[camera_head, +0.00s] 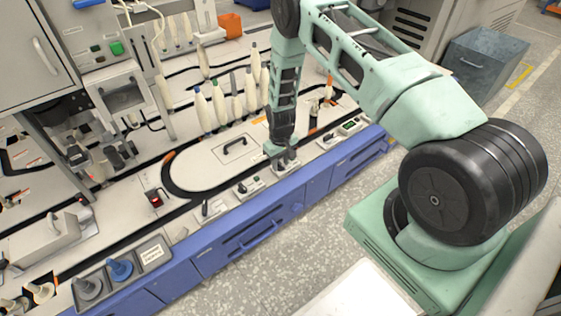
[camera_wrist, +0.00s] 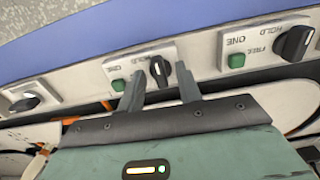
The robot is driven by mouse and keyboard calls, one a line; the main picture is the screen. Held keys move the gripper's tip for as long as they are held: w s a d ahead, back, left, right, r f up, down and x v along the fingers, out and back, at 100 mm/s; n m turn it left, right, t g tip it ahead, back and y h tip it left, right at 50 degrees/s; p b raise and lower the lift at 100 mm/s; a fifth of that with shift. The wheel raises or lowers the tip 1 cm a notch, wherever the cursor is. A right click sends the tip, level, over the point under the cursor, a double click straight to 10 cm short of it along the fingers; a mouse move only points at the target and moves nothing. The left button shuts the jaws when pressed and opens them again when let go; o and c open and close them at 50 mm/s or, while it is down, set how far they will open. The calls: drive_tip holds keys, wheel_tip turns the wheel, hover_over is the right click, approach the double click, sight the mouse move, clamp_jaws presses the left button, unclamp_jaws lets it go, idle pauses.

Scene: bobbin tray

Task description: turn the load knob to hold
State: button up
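In the wrist view, a black knob (camera_wrist: 159,72) with a pale pointer line sits on a light switch plate beside a green button (camera_wrist: 118,85). The plate's small lettering is partly readable, upside down, and I cannot tell whether it is the load knob. My gripper (camera_wrist: 160,78) is open, with one finger on each side of this knob; contact is not clear. In the head view, my gripper (camera_head: 281,153) points down over the front ledge, partly hiding the plate (camera_head: 289,168) beneath it.
In the wrist view, a similar plate with a black knob (camera_wrist: 294,43), green button (camera_wrist: 236,61) and words HOLD, FREE and ONE lies right. Another knob (camera_wrist: 25,102) is left. In the head view, white bobbins (camera_head: 220,105) stand behind, and the blue cabinet front (camera_head: 250,235) drops below.

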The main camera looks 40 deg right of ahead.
sight(280, 164)
wheel_tip(280, 164, up, 17)
drive_tip(key=p, duration=0.4)
drive_tip(key=shift+r, duration=0.2)
drive_tip(key=s+a+r+n, duration=0.1)
drive_tip(key=s+a+r, duration=0.2)
drive_tip(key=a+r, duration=0.35)
drive_tip(key=s+a+r+n+y, duration=0.1)
drive_tip(key=s+a+r, duration=0.35)
drive_tip(key=a, duration=0.25)
drive_tip(key=s+a+r+n, duration=0.1)
drive_tip(key=s+a+r, duration=0.2)
drive_tip(key=a+r, duration=0.35)
drive_tip(key=s+a+r+n, duration=0.2)
drive_tip(key=s+a+r, duration=0.15)
drive_tip(key=s, duration=0.65)
drive_tip(key=s+a+r+n, duration=0.25)
drive_tip(key=s+r, duration=0.25)
drive_tip(key=s, duration=0.6)
wheel_tip(280, 164, up, 22)
drive_tip(key=p, duration=2.3)
drive_tip(key=shift+w+r, duration=0.25)
drive_tip(key=shift+w, duration=0.1)
